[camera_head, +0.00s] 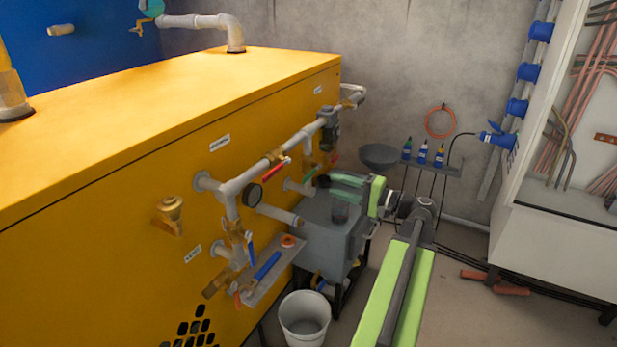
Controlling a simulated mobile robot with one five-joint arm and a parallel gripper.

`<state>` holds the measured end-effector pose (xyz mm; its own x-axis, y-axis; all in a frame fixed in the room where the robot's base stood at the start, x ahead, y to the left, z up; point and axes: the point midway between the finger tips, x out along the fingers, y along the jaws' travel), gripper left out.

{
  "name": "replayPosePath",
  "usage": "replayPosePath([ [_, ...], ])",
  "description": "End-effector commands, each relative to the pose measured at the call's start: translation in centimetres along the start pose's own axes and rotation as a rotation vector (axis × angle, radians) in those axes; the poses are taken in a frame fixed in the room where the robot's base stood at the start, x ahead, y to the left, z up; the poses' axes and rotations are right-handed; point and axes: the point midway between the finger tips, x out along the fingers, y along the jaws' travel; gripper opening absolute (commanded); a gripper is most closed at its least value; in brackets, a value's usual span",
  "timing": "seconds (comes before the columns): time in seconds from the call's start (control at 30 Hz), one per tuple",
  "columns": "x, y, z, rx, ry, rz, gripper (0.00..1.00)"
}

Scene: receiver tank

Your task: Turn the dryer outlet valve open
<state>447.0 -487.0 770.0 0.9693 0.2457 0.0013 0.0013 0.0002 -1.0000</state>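Several lever valves sit on the pipework of the yellow cabinet (120,200); the labels are too small to read, so I cannot tell which is the dryer outlet valve. A brass valve with a red lever (277,167) is on the upper sloping pipe. A valve with a blue lever (250,247) is lower left. My gripper (325,188) points left, above the grey box (323,238), right of these valves. Its green fingers look apart with nothing between them. Contact with any lever is not visible.
A small shelf (283,277) with a blue-handled tool juts from the cabinet. A white bucket (304,322) stands below it. A dark bowl (379,156) and a bottle rack (446,168) are by the back wall. An open white cabinet (560,230) stands right.

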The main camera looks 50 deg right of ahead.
Motion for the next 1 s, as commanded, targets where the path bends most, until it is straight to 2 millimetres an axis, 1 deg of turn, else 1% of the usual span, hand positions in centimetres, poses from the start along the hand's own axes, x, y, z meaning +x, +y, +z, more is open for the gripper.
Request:
replayPosePath([
  [0.03, 1.4, 0.0, 0.0, 0.000, -0.003, 0.000, 0.37],
  [0.2, 5.5, 0.0, -0.1, 0.000, -0.001, 0.001, 0.37],
  [0.3, 7.6, 0.0, -0.1, 0.000, -0.001, 0.001, 0.37],
  [0.4, 9.2, 0.0, -0.2, 0.000, 0.001, 0.001, 0.37],
  [0.5, 10.0, 0.0, -0.2, 0.000, 0.002, 0.001, 0.37],
  [0.6, 10.4, 0.0, -0.2, 0.000, 0.003, 0.001, 0.37],
  [0.83, 10.4, 0.0, -0.2, 0.000, 0.004, 0.001, 0.37],
  [1.0, 10.4, 0.0, -0.2, 0.000, 0.004, 0.001, 0.15],
])
